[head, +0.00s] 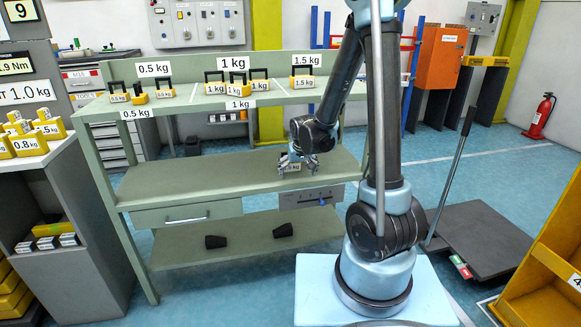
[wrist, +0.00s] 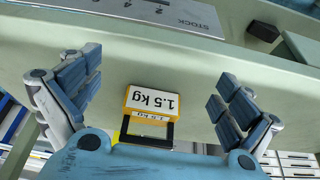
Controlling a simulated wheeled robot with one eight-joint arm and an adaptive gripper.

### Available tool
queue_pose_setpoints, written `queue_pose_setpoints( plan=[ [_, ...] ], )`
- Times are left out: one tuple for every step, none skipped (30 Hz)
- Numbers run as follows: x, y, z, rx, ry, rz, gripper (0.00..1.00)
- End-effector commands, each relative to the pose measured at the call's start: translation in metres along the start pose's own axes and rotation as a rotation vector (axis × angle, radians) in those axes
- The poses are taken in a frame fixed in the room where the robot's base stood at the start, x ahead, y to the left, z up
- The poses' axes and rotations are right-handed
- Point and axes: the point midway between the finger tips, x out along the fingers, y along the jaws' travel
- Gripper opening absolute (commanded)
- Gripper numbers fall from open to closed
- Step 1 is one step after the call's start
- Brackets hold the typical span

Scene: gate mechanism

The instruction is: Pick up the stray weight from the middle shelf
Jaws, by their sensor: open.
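The stray weight (wrist: 152,101) is a yellow block with a white label reading 1.5 kg and a black handle. It sits on the green middle shelf (head: 220,176) of the bench. In the wrist view it lies between the two blue-padded fingers of my gripper (wrist: 157,84), with a gap on each side and no contact visible. In the head view my gripper (head: 297,160) reaches down over the weight (head: 291,168), hiding most of it. My gripper is open and empty.
More labelled weights (head: 230,87) stand on the top shelf, above and left of the arm. A grey plate (head: 311,197) is on the middle shelf's front edge. A drawer (head: 187,214) hangs below. The middle shelf's left part is clear.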

Motion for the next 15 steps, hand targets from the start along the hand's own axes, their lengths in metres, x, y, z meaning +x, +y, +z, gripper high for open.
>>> queue_pose_setpoints(
  plan=[
    [0.004, -0.003, -0.001, -0.002, 0.002, -0.001, 0.98],
    [0.005, -0.003, -0.001, -0.003, 0.002, -0.002, 0.98],
    [0.006, -0.004, -0.002, -0.003, 0.003, -0.002, 0.98],
    [0.007, -0.004, -0.003, -0.003, 0.003, -0.002, 0.98],
    [0.008, -0.005, -0.004, -0.004, 0.003, -0.002, 0.98],
    [0.009, -0.005, -0.007, -0.003, 0.004, -0.002, 0.98],
    [0.010, -0.005, -0.009, -0.003, 0.004, -0.002, 0.98],
    [0.011, -0.005, -0.012, -0.003, 0.004, -0.002, 0.98],
    [0.013, -0.005, -0.016, -0.003, 0.003, -0.002, 0.98],
    [0.014, -0.005, -0.020, -0.002, 0.003, -0.002, 0.98],
    [0.016, -0.005, -0.024, -0.002, 0.003, -0.002, 0.98],
    [0.018, -0.005, -0.030, -0.002, 0.003, -0.002, 0.98],
    [0.020, -0.005, -0.035, -0.002, 0.003, -0.002, 0.98],
    [0.022, -0.005, -0.040, -0.002, 0.003, -0.002, 0.98],
    [0.025, -0.004, -0.046, -0.002, 0.003, -0.002, 0.98]
  ],
)
